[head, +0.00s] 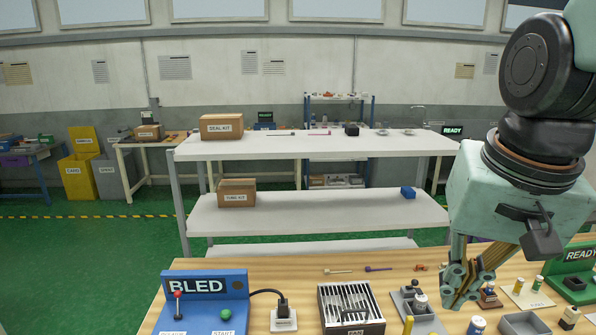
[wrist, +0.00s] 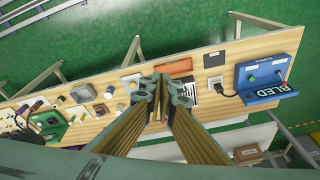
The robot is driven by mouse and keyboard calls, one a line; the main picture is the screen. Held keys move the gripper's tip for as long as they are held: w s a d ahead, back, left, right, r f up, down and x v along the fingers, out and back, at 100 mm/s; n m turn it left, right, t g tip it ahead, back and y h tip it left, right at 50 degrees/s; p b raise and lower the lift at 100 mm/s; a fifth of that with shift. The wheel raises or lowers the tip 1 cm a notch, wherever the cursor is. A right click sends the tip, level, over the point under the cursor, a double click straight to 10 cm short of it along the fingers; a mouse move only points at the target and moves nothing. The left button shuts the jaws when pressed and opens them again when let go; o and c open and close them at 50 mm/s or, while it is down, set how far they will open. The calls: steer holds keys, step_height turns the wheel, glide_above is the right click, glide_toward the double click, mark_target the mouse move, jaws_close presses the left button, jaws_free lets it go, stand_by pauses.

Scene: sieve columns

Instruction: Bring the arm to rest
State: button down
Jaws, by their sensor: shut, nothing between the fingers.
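My gripper (head: 458,298) hangs at the right of the head view, pointing down over the wooden workbench (head: 215,270). Its fingers are together with nothing held between them. In the wrist view my gripper (wrist: 163,88) shows from above, its fingers reaching over the middle of the bench. My arm comes in from the upper right of the head view. Whether the fingertips touch anything on the bench cannot be told.
A blue BLED box (head: 205,298) stands on the bench at left, beside a black plug (head: 283,312). A slatted FAN unit (head: 350,308) is in the middle. A green READY box (head: 573,272) and small parts stand at right. White shelves (head: 320,213) rise behind.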

steer(key=s+a+n+t, duration=0.1)
steer(key=s+a+n, duration=0.1)
steer(key=s, duration=0.9)
steer(key=shift+s+a+n+b, duration=0.35)
steer(key=shift+n+b, duration=0.1)
steer(key=shift+n, duration=0.45)
steer(key=shift+r, duration=0.1)
stand_by(0.9)
